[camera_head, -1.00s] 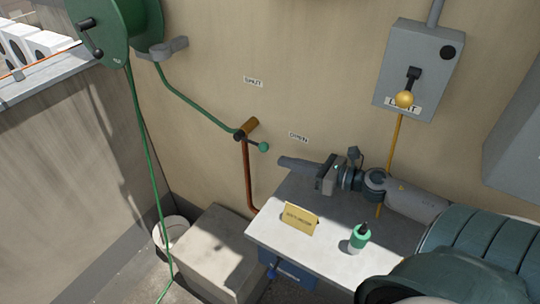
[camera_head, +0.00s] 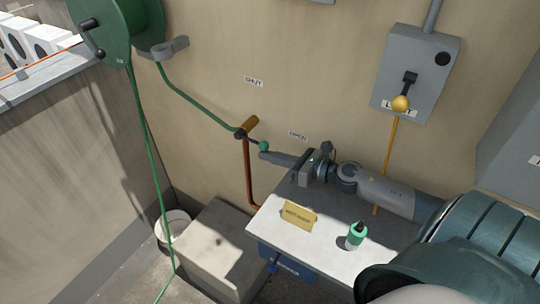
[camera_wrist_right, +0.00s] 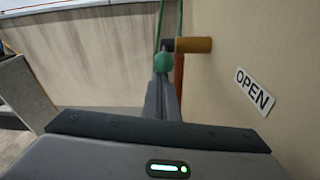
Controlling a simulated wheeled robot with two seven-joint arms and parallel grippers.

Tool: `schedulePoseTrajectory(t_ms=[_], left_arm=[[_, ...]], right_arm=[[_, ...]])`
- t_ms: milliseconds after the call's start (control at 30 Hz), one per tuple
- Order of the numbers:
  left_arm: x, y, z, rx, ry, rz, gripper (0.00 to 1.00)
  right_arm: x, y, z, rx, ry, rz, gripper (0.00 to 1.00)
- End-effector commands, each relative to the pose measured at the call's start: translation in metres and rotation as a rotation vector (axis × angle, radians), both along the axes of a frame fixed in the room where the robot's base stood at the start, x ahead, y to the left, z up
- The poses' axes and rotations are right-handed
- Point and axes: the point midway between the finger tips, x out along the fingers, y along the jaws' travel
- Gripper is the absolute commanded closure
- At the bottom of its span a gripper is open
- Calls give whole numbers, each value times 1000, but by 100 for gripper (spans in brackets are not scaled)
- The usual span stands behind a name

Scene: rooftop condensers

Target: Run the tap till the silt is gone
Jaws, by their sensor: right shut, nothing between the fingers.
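The tap is on the wall, with a brass body (camera_head: 250,126) on a copper pipe (camera_head: 249,175) and a dark lever ending in a green knob (camera_head: 264,146). The lever points right and slightly down, towards the OPEN label (camera_head: 298,136); the SHUT label (camera_head: 254,81) is above. My right gripper (camera_head: 268,155) is shut and empty, its tips at the green knob. In the wrist view the knob (camera_wrist_right: 163,62) shows just beyond the fingertips; whether they touch cannot be told. The green hose (camera_head: 195,103) runs from the tap to the reel. No water or silt is visible. My left gripper is out of view.
A white table (camera_head: 325,241) below my right arm holds a yellow card (camera_head: 299,216) and a green bottle (camera_head: 357,236). A concrete block (camera_head: 214,243) and white bucket (camera_head: 174,228) stand left. A grey switch box (camera_head: 418,70) hangs above right.

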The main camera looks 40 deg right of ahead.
Motion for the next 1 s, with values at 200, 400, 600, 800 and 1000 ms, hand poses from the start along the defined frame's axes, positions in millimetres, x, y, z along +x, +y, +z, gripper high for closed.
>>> schedulePoseTrajectory(t_ms=[200, 400, 600, 800, 1000], left_arm=[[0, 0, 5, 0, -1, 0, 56], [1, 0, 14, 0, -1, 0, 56], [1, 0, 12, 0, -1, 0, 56], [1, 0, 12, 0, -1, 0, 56], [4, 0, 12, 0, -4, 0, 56]], right_arm=[[-1, -1, 7, -1, 0, 0, 100], [-3, -2, 22, -1, 0, 0, 100], [-3, -2, 20, 0, 0, 0, 100], [-2, -2, 21, 0, 0, 0, 100], [1, -7, 26, 0, -1, 2, 100]])
